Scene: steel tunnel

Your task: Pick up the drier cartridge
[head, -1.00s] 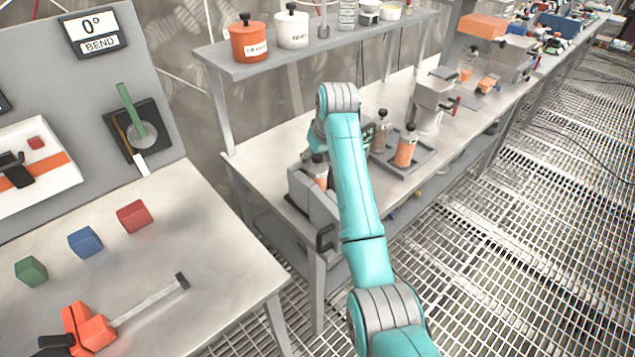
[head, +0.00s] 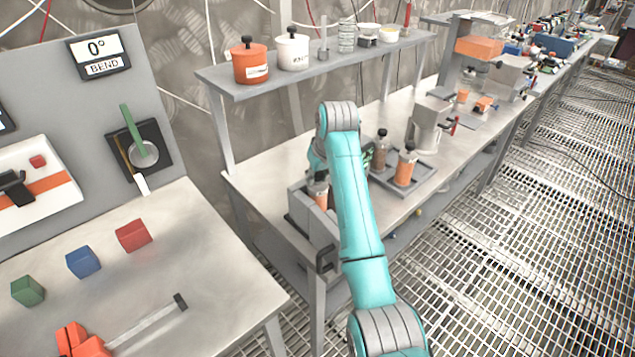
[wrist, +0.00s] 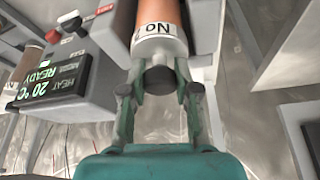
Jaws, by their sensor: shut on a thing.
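The drier cartridge (wrist: 158,22), a copper-orange cylinder with a white label band and a dark knob on a pale end, lies straight ahead of my gripper (wrist: 160,88) in the wrist view. My gripper is shut on the knob end, one finger on each side. In the head view an orange cartridge (head: 318,190) shows in a grey stand on the workbench beside my arm. My gripper there is mostly hidden behind my teal arm. I cannot tell whether the cartridge is clear of the stand.
A heater unit with a green display (wrist: 52,83) is close by in the wrist view. A grey tray (head: 425,182) holds two more cartridges. A shelf (head: 270,88) with an orange pot (head: 250,66) and a white pot (head: 292,53) runs above the bench.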

